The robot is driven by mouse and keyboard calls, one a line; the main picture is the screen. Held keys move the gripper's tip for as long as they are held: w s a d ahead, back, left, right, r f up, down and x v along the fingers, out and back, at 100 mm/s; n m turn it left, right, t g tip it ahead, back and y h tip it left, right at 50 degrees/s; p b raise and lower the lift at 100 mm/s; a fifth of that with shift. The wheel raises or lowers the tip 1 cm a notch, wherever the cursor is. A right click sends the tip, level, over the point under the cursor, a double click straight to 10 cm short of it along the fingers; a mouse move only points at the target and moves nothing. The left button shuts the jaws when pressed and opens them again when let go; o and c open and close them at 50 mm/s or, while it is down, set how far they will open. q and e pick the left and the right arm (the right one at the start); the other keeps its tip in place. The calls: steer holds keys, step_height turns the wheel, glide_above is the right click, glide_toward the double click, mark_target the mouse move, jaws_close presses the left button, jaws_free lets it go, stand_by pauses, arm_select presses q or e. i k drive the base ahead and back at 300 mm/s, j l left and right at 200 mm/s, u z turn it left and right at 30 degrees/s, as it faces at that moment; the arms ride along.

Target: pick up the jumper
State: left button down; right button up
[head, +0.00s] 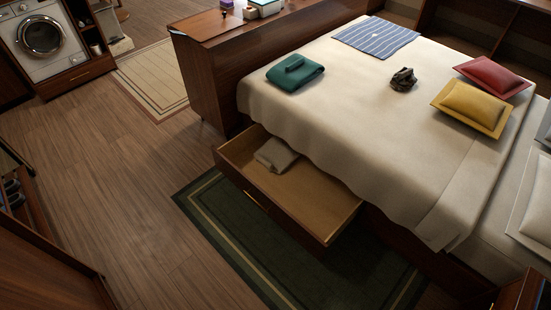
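A folded dark green garment (290,76), which looks like a jumper, lies on the bed's near left corner, with a smaller folded part on top. A folded beige-grey cloth (275,153) lies in the open drawer (330,205) under the bed; I cannot tell what kind of garment it is. Neither of my grippers is in view.
The bed (350,110) also holds a striped blue cloth (376,36), a small dark crumpled item (403,79), a red cushion (492,75) and a yellow cushion (472,107). The drawer juts over a green rug (230,235). The wooden floor (140,180) at left is clear.

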mark_target(277, 156)
steer(key=i+j, duration=0.35)
steer(key=i+j+z, duration=0.15)
steer(key=i+j, duration=0.5)
steer(key=j, duration=0.25)
steer(key=z, duration=0.05)
